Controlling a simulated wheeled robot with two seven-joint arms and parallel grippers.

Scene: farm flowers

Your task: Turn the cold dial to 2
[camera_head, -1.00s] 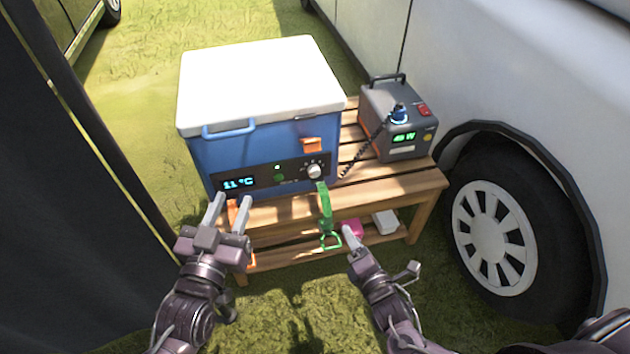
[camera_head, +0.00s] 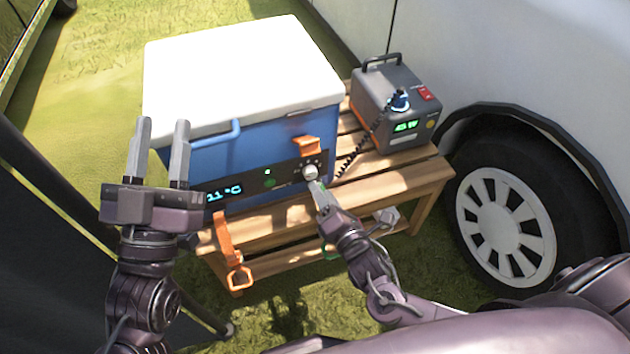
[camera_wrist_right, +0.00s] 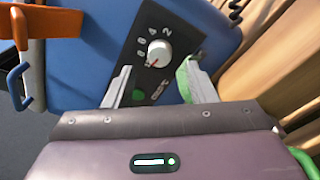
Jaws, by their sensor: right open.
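The cold dial is a round white knob (camera_head: 311,172) on the dark front panel of the blue cooler (camera_head: 190,155). In the right wrist view the knob (camera_wrist_right: 160,53) has a red mark on its lower-left side, with printed numbers including 2, 4 and 6 around it. My right gripper (camera_wrist_right: 157,66) is open, its fingertips on either side of and just short of the knob, with no contact visible. My left gripper (camera_head: 163,122) is open and empty, in front of the cooler's left side. It hides part of the blue display (camera_head: 222,191).
The cooler stands on a slatted wooden bench (camera_head: 400,190) beside a grey power box (camera_head: 397,105). An orange strap (camera_head: 228,250) hangs in front. A white vehicle's wheel (camera_head: 500,225) is at right.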

